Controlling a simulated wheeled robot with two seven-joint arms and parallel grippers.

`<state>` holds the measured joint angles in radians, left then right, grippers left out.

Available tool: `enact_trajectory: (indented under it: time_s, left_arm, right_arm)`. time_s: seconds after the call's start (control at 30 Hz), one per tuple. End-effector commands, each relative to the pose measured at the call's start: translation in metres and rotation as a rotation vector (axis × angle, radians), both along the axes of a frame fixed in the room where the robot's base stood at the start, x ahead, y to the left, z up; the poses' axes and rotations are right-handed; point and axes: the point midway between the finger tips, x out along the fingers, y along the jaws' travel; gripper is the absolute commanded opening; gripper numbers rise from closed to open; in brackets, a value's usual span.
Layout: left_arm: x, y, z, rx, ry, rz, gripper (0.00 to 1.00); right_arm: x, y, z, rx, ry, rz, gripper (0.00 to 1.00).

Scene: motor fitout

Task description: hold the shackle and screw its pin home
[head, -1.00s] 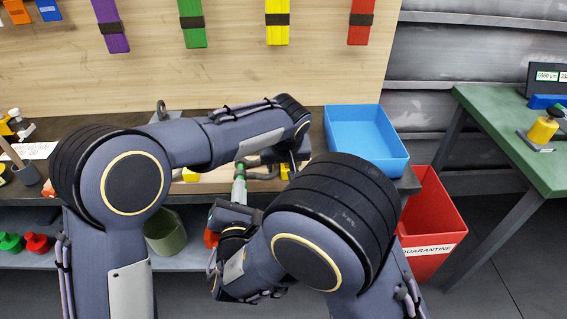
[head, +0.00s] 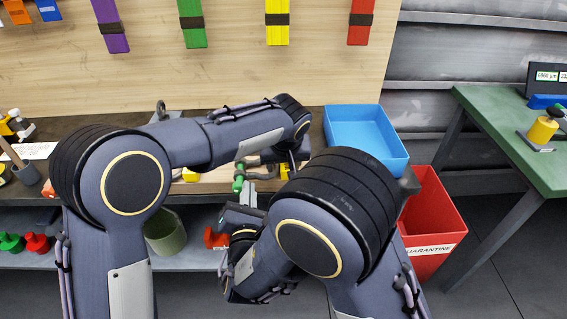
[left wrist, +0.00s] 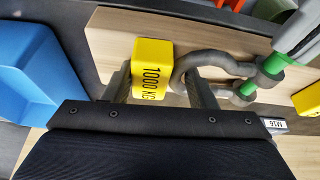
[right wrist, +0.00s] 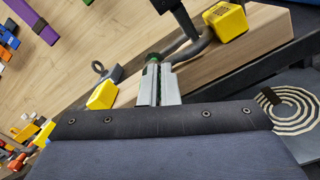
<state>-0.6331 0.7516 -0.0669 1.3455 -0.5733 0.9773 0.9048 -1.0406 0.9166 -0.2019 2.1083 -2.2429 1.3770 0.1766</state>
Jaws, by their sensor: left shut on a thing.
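The grey shackle (left wrist: 208,62) lies over the wooden board, its green-marked pin (left wrist: 246,88) across its two ears. A yellow block marked 1000 KG (left wrist: 152,62) sits at its bow. My left gripper (left wrist: 160,72) is shut there, a finger on either side of the block, the bow beside one finger. The shackle (head: 262,158) also shows in the head view, partly hidden by my arms. My right gripper (right wrist: 157,80) is at the green pin head, its fingers close together with a narrow gap. Whether they grip the pin is unclear. The pin head (head: 239,182) shows beside it in the head view.
A blue bin (head: 366,140) stands right of the board, with a red quarantine bin (head: 428,225) lower down. Another yellow block (right wrist: 103,96) and a grey eye-bolt piece (right wrist: 105,74) are near my right gripper. The lower shelf holds a green cup (head: 166,232).

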Motion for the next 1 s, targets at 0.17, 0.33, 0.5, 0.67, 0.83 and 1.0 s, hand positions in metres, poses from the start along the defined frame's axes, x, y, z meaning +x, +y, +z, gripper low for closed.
enact_trajectory:
  time_s: [0.17,0.33,0.5,0.67,0.83,1.0]
  left_arm:
    - [0.000,-0.001,0.000,0.000,-0.001,-0.001,0.24]
    - [0.000,-0.001,0.000,0.000,-0.001,-0.001,0.24]
    - [0.000,-0.001,0.000,-0.001,-0.001,-0.002,0.24]
    - [0.000,-0.001,0.000,-0.002,-0.001,-0.001,0.24]
    - [0.000,-0.001,0.000,-0.002,-0.001,-0.001,0.24]
    - [0.000,-0.001,0.000,-0.001,-0.001,0.000,0.24]
  right_arm:
    - [-0.001,0.001,-0.005,-0.005,0.012,0.005,0.00]
    - [-0.001,0.000,-0.004,-0.005,0.013,0.005,0.00]
    - [-0.001,-0.005,0.000,-0.004,0.010,0.004,0.00]
    - [-0.007,-0.005,0.002,-0.003,0.008,0.006,0.00]
    - [-0.027,-0.006,0.002,-0.003,0.006,0.006,0.00]
    - [-0.048,-0.006,0.002,-0.002,0.005,0.005,0.00]
